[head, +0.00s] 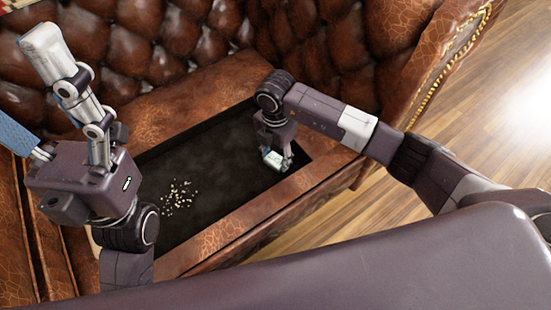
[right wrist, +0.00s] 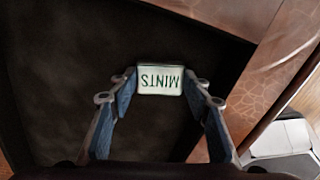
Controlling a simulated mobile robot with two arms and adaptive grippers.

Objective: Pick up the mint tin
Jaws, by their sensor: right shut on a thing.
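The mint tin (right wrist: 160,80) is a small pale box with dark green "MINTS" lettering, upside down in the right wrist view. My right gripper (right wrist: 160,92) is shut on it, with the blue finger pads at the tin's two sides. In the head view the tin (head: 272,158) shows as a small pale patch at the tips of my right gripper (head: 275,157), over the right end of the dark area. I cannot tell whether it touches the surface below. My left gripper (head: 38,85) is at the upper left, fingers spread and empty, far from the tin.
A dark rectangular area (head: 215,150) is set in the brown leather seat, bordered by a leather rim (head: 235,222). Small pale bits (head: 178,197) lie scattered on its left part. The tufted sofa back (head: 190,45) rises behind. Wooden floor (head: 480,120) shows at right.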

